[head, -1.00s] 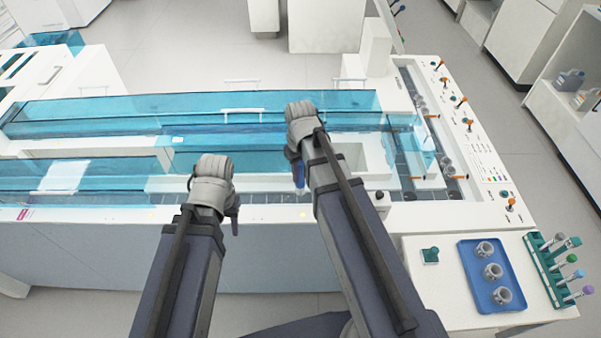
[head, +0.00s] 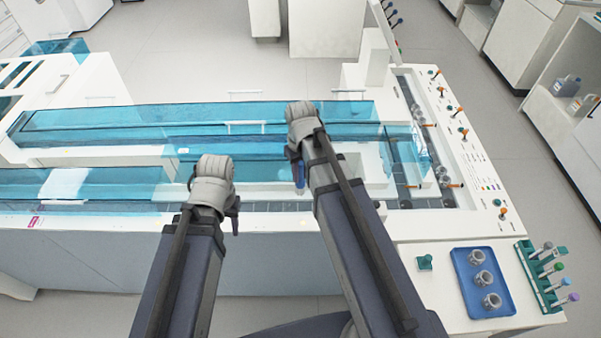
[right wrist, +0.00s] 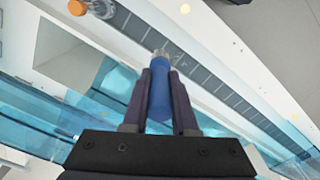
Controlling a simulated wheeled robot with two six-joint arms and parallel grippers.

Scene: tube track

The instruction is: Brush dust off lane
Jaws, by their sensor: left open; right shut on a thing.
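My right gripper (right wrist: 160,68) is shut on a brush with a blue handle (right wrist: 160,95) and pale, see-through bristles. In the right wrist view the bristles lie over the dark grey segmented lane (right wrist: 215,85); I cannot tell whether they touch it. In the head view the blue handle (head: 299,174) shows below my right wrist, near the front of the machine, where part of the lane (head: 268,207) shows. My left gripper (head: 236,216) is open and empty by the machine's front edge, its fingers mostly hidden behind the wrist. I cannot make out dust.
Blue see-through covers (head: 90,120) stand over the machine's left and middle. An orange-capped tube (right wrist: 77,8) stands by the lane. At the right are a blue tray (head: 458,262) with grey cups and a green rack (head: 540,292) of tubes.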

